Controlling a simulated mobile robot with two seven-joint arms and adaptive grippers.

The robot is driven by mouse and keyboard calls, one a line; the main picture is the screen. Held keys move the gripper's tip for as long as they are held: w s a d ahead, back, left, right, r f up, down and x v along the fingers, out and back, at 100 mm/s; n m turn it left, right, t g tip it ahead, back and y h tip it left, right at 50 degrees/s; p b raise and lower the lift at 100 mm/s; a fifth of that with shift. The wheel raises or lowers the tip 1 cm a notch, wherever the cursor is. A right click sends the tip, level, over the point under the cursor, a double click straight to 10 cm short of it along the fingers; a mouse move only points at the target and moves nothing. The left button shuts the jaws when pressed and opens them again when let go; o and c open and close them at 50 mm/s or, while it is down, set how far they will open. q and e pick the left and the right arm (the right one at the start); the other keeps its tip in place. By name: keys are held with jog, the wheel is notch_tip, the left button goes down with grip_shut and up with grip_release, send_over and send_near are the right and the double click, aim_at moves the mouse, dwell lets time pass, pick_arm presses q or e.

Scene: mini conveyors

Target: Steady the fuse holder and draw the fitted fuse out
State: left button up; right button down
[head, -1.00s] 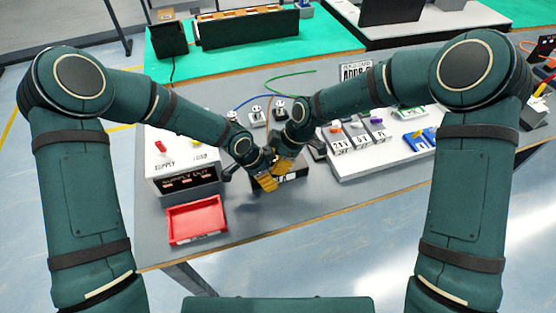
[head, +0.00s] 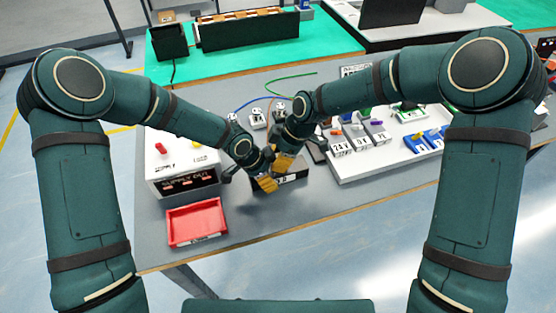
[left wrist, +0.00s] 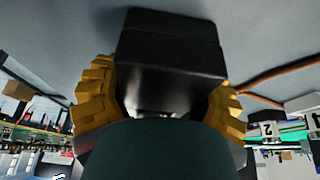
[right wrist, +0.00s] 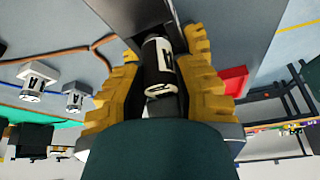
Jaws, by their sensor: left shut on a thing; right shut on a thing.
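The fuse holder (head: 293,178) is a dark block with a white label on the grey bench, partly hidden by my grippers. My left gripper (head: 266,184) is at its left side. In the left wrist view its yellow fingers are shut on the black holder body (left wrist: 168,75). My right gripper (head: 284,160) is just above the holder. In the right wrist view its yellow fingers are shut on the fuse (right wrist: 162,70), a black cylinder with a white marked label. The holder shows behind the fuse there; I cannot tell whether the fuse's far end is clear of it.
A red tray (head: 170,226) lies at the left front, below a white supply box (head: 163,171). A white board (head: 340,172) with several labelled modules stands to the right. Small white sockets (head: 257,119) and cables are behind. Bare bench lies in front of the holder.

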pick_arm(q)
jog(key=shift+s+f, duration=0.3)
pick_arm(e)
jog(key=shift+w+a+r, duration=0.1)
jog(key=shift+a+r, duration=0.05)
jog(key=shift+r, duration=0.65)
jog(key=shift+w+a+r, duration=0.1)
jog(key=shift+a+r, duration=0.05)
jog(key=shift+r, duration=0.65)
pick_arm(q)
jog(key=shift+d+r, duration=0.1)
pick_arm(e)
jog(key=shift+r, duration=0.25)
pick_arm(q)
jog(key=shift+d, duration=0.15)
jog(key=o, duration=1.4)
jog(key=shift+r, duration=0.1)
jog(key=shift+o, duration=0.2)
jog(key=shift+r, duration=0.1)
jog(key=v, duration=0.6)
jog(key=shift+w+a+r, duration=0.25)
jog(key=shift+a, duration=0.1)
pick_arm(e)
jog(key=shift+d+f, duration=0.25)
jog(key=shift+f, duration=0.05)
pick_arm(q)
jog(key=shift+a+r, duration=0.45)
jog(key=shift+r, duration=0.2)
pick_arm(e)
jog(key=shift+s, duration=0.15)
